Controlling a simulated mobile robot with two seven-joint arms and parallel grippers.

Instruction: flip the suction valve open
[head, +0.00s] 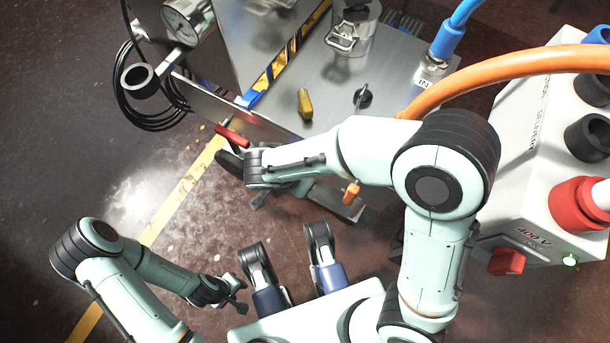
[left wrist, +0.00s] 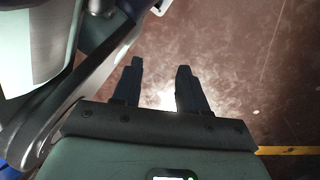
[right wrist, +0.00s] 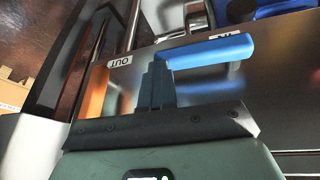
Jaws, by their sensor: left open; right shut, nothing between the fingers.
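In the right wrist view a blue lever handle (right wrist: 210,51) lies across a metal surface beside an "OUT" label (right wrist: 120,62). My right gripper (right wrist: 156,68) is shut and empty, its fingertips at the handle's left end; I cannot tell whether they touch it. In the head view my right wrist hides these fingers. Which one is the suction valve is not readable. My left gripper (left wrist: 158,70) is open and empty above the floor; it also shows in the head view (head: 240,292).
The metal unit's top (head: 300,60) carries a metal canister (head: 352,45). A pressure gauge (head: 186,20) and black cable coils (head: 125,95) are at its left. A thick orange hose (head: 500,72) and a light electrical box (head: 525,150) stand at right.

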